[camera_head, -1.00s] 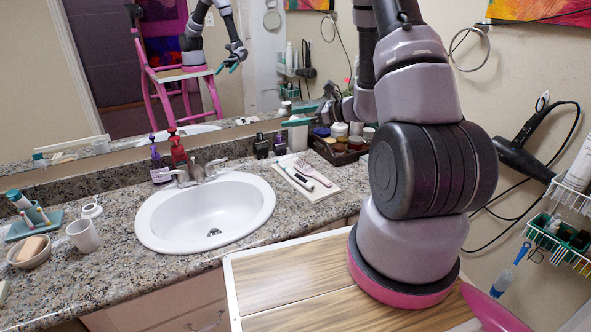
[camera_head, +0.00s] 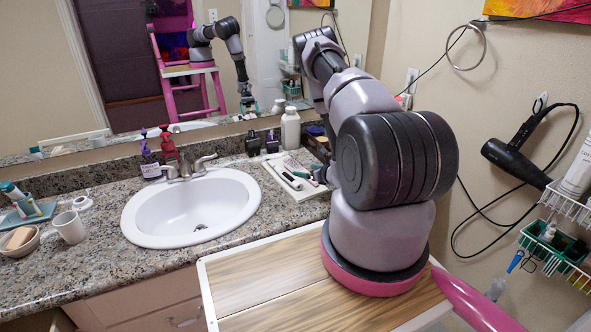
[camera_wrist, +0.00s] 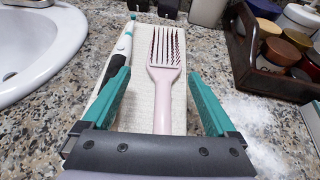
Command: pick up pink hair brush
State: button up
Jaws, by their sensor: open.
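The pale pink hair brush (camera_wrist: 165,52) lies bristles up on a white mat (camera_wrist: 141,96) on the counter, its handle pointing toward my gripper in the wrist view. My gripper (camera_wrist: 159,74) is open, with one teal finger on each side of the brush handle in the picture. The fingers look apart from the handle; I cannot tell their exact height. In the head view my gripper is low over the mat (camera_head: 306,193), partly hidden by my arm, and the brush is hard to make out.
A black-and-white toothbrush (camera_wrist: 124,45) lies left of the brush, near the left finger. A dark wooden box (camera_wrist: 262,75) of jars stands to the right. The sink (camera_head: 190,207) is left of the mat. Dark bottles (camera_head: 262,143) and a white bottle (camera_head: 290,128) stand behind.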

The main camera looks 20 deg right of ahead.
aim_at(299, 168)
jog(key=x, duration=0.5)
jog(key=shift+w+d+r, duration=0.1)
jog(key=shift+w+d, duration=0.2)
jog(key=shift+w, duration=0.2)
jog(key=c, duration=1.2)
